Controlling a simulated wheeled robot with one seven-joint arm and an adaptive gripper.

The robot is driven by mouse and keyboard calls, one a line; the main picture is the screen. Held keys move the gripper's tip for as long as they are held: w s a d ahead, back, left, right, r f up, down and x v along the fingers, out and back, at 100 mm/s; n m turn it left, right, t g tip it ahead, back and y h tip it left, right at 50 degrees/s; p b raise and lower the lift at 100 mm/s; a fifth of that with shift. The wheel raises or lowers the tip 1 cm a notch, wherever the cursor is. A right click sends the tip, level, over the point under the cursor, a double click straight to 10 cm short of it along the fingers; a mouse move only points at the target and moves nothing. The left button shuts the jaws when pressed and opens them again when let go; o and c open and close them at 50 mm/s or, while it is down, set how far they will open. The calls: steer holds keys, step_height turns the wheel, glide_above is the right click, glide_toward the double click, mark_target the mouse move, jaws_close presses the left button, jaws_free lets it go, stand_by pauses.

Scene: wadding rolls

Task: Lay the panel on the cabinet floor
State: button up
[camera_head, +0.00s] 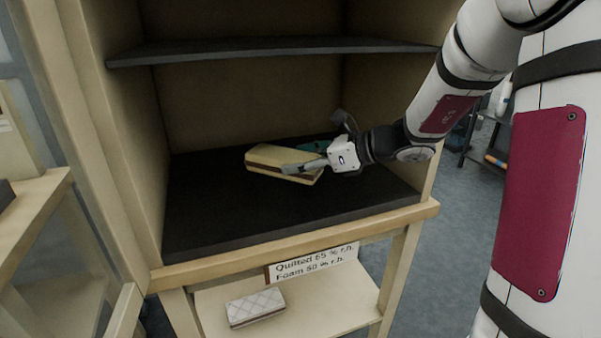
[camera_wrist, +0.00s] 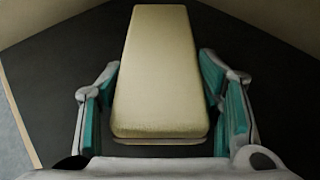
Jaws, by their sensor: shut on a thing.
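A cream-yellow foam panel (camera_head: 268,157) with a brown band along its side is inside the cabinet, low over the black cabinet floor (camera_head: 215,215). I cannot tell whether its underside touches the floor. My gripper (camera_head: 303,160) comes in from the right and is shut on the panel, one finger on each long side. In the wrist view the panel (camera_wrist: 160,70) lies lengthwise between the teal finger pads (camera_wrist: 160,95), its near end close to the palm. Part of the panel's right end is hidden by the gripper in the head view.
A dark upper shelf (camera_head: 270,48) spans the cabinet above my arm. A glass door (camera_head: 75,250) stands open at left. Below, a grey quilted panel (camera_head: 256,307) lies on a lower shelf (camera_head: 335,305) by a label sign (camera_head: 312,262). The cabinet floor's front and left are clear.

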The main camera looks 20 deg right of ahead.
steer(key=shift+f+b, duration=0.4)
steer(key=shift+f, duration=0.65)
steer(key=shift+f, duration=0.2)
steer(key=o, duration=0.8)
steer(key=shift+o, duration=0.2)
